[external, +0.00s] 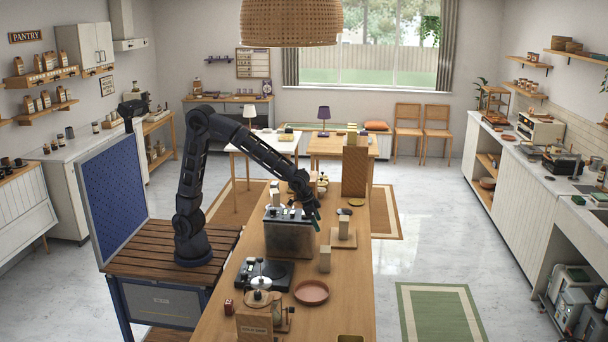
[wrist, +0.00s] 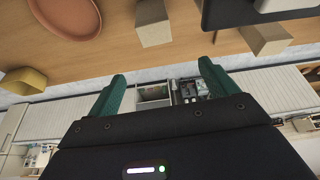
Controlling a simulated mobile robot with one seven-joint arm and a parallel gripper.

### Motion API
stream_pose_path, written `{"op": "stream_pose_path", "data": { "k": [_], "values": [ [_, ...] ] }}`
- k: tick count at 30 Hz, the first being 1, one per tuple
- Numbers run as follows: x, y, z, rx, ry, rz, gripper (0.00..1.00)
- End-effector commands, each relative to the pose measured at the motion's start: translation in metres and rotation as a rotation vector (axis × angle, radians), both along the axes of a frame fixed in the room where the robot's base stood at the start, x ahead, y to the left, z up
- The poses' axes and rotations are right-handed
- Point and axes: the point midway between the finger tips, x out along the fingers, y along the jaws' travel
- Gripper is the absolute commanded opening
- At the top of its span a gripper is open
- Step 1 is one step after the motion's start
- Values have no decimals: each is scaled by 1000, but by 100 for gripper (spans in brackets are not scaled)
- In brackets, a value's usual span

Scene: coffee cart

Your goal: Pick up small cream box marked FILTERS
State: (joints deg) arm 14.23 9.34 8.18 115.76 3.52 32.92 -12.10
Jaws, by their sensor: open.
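A small cream box (external: 325,258) stands upright on the wooden counter, behind the terracotta plate. A second cream box (external: 344,228) stands on a small wooden stand farther back. No FILTERS marking is readable, so I cannot tell which box bears it. In the wrist view, one cream box (wrist: 153,22) is at the top middle and another pale block (wrist: 266,38) is at the upper right. My gripper (external: 313,210) is above the counter beside the grey machine, apart from both boxes. Its green fingers (wrist: 160,82) are spread with nothing between them.
The grey boxy machine (external: 290,238) stands close to my gripper. A terracotta plate (external: 311,293) and a black scale-like device (external: 264,272) are nearer the camera. A tall brown board (external: 354,172) stands farther back. The counter's right edge is close to the boxes.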

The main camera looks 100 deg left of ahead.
Motion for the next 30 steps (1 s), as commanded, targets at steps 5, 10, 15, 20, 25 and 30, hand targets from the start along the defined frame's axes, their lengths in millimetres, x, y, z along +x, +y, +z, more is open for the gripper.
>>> {"op": "stream_pose_path", "data": {
  "k": [5, 10, 15, 20, 25, 30],
  "values": [
    [19, -7, -15, 6, -2, 0, 85],
    [22, -8, -30, 7, -1, 1, 85],
    [21, -8, -58, 7, 1, 1, 85],
    [21, -8, -86, 8, 1, 0, 85],
    [25, -7, -106, 8, -1, 0, 85],
    [28, -7, -113, 7, -3, 0, 85]
  ]
}}
